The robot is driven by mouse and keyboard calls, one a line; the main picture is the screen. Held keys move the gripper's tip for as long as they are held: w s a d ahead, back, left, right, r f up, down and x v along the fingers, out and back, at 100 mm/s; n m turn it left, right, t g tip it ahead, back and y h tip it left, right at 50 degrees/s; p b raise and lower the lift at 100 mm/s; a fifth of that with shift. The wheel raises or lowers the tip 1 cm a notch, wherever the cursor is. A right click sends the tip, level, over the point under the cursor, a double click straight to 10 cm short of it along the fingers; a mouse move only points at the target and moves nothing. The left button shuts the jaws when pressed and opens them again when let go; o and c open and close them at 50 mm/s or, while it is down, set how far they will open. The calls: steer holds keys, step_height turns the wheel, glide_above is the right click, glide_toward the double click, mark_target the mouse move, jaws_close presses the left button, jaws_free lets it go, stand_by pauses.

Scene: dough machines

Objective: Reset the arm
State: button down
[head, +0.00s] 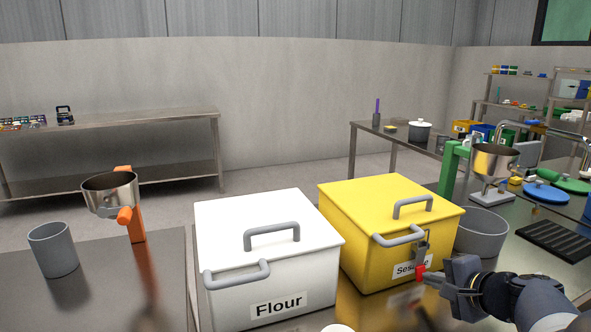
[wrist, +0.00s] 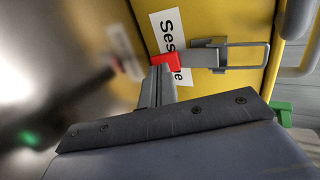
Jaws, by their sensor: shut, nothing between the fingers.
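My gripper (head: 432,279) is at the right of the head view, in front of the yellow Sesame bin (head: 358,238). Its fingers are shut and empty. In the wrist view the closed fingers (wrist: 160,84) point at the red tab (wrist: 165,62) of a grey latch (wrist: 218,57) on the bin's front. The fingertips are at or very near the tab; I cannot tell if they touch it. The tab also shows in the head view (head: 420,270). The yellow bin's lid is down.
A white Flour bin (head: 262,285) with its lid down stands left of the yellow bin. A grey tub (head: 482,235) and a green-armed machine (head: 451,168) stand to the right. At left are an orange-handled machine (head: 131,205) and a grey cup (head: 54,250).

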steer(key=shift+s+d+r+g+p, duration=0.15)
steer(key=shift+r+g+p, duration=0.35)
steer(key=shift+p, duration=1.15)
steer(key=p, duration=0.3)
steer(key=r+g+h+p, duration=0.1)
steer(key=p, duration=0.2)
steer(key=shift+s+g+p, duration=0.3)
steer(key=shift+p, duration=0.05)
steer(key=shift+s+f+p, duration=0.1)
steer(key=shift+f+p, duration=0.05)
steer(key=shift+p, duration=0.7)
